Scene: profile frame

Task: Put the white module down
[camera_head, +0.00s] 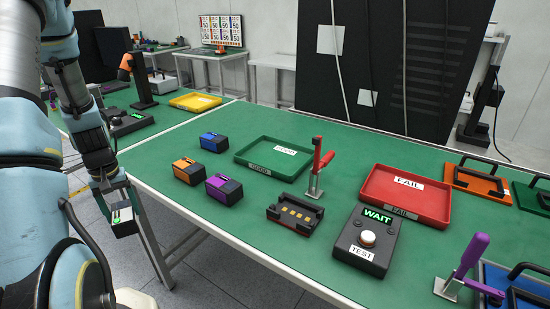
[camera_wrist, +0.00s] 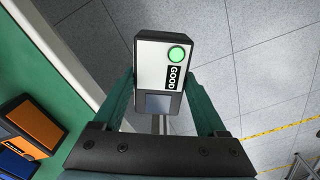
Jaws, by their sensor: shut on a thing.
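The white module (camera_head: 123,222) is a small box with a white top, a green round light and a label reading GOOD. In the wrist view the white module (camera_wrist: 162,62) sits between the two green fingers of my gripper (camera_wrist: 164,90), which is shut on it. In the head view my gripper (camera_head: 122,207) holds it off the left edge of the green table (camera_head: 240,226), with the grey floor below. The underside of the module is hidden.
On the table stand blue (camera_head: 214,142), orange (camera_head: 187,171) and purple (camera_head: 223,189) modules, a green tray (camera_head: 262,168), a red FAIL tray (camera_head: 405,190), a black fixture (camera_head: 295,214) with a red-handled clamp (camera_head: 318,170), and a test box (camera_head: 366,240) showing WAIT. The table's front-left area is clear.

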